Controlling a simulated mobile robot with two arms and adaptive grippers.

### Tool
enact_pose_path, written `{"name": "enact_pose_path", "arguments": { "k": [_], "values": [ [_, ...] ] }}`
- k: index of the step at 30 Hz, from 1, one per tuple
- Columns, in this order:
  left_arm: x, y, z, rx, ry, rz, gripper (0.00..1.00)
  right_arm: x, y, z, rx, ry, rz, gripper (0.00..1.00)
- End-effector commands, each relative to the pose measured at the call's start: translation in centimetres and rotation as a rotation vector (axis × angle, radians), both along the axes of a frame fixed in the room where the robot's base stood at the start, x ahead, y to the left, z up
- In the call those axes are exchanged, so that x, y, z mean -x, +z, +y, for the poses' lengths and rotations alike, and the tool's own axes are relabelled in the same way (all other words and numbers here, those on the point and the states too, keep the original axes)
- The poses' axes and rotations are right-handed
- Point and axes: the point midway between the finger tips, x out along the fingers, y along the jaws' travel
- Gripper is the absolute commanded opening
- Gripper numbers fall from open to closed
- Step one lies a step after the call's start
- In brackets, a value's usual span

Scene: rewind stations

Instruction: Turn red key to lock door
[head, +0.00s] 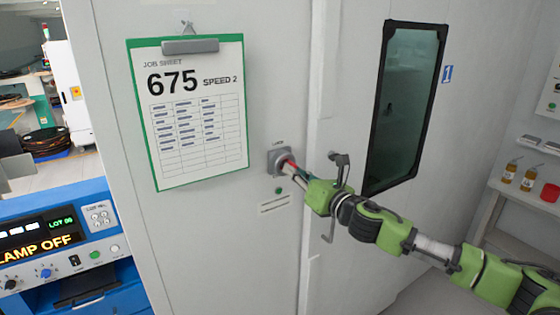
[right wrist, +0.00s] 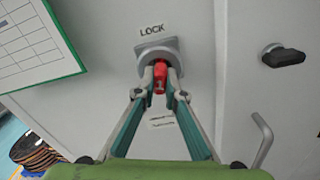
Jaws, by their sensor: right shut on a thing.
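The red key (right wrist: 160,76) sits in a grey lock housing (right wrist: 158,50) under a LOCK label (right wrist: 152,30). In the right wrist view its red head looks roughly upright between the fingertips. My right gripper (right wrist: 160,80) is shut on the key's head, one finger on each side. In the head view the lock housing (head: 276,158) is on the pale cabinet front, and my right gripper (head: 290,170) reaches it from the right, hiding most of the key. The door (head: 345,80) with a dark window is right of the lock. My left gripper is not in view.
A door handle (head: 333,215) and a black knob (right wrist: 285,56) are right of the lock, close to my arm. A green clipboard (head: 247,120) hangs to the left. A blue control panel (head: 60,220) reads LAMP OFF. Shelves with bottles (head: 510,172) stand at the right.

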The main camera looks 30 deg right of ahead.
Motion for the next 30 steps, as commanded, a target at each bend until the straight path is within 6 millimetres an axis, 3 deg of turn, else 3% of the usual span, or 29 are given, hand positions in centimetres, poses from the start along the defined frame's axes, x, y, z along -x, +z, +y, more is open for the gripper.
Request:
{"name": "enact_pose_path", "arguments": {
  "k": [17,18,20,30],
  "values": [
    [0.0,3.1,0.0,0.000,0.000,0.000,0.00,0.0,0.2,-0.2,0.421,-0.003,-0.030,0.00],
    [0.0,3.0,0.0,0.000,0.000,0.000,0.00,0.0,0.0,-0.2,0.426,-0.003,-0.030,0.15],
    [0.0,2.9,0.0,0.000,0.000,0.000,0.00,0.0,-0.1,-0.2,0.424,-0.003,-0.030,0.30],
    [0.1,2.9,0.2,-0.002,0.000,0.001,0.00,0.0,0.0,-0.1,0.420,-0.001,-0.032,0.30]
  ]
}}
